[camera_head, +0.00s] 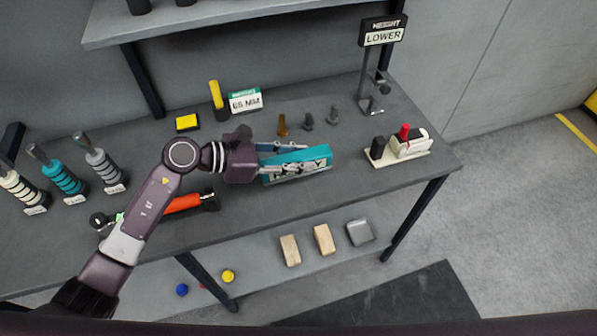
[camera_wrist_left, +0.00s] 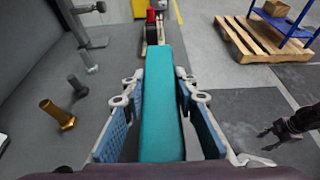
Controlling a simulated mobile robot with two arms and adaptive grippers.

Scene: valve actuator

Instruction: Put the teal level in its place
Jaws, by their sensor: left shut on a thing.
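The teal level (camera_head: 318,158) is a long teal block with lettering on its side, above the middle of the grey workbench. My left gripper (camera_head: 283,160) reaches in from the left and is shut on it. In the left wrist view the level (camera_wrist_left: 162,100) runs lengthwise between the two blue-padded fingers of the gripper (camera_wrist_left: 162,118). I cannot tell whether the level touches the bench. My right gripper (camera_wrist_left: 283,128) shows at the right edge of the left wrist view, over the floor; its jaw state is unclear.
A cream holder (camera_head: 400,150) with red and black parts stands at the bench's right. A LOWER sign (camera_head: 384,38) stands behind it. Several bolts, including a brass one (camera_head: 282,125), stand at the back. An orange tool (camera_head: 183,203) lies left. Ringed posts (camera_head: 65,178) stand far left.

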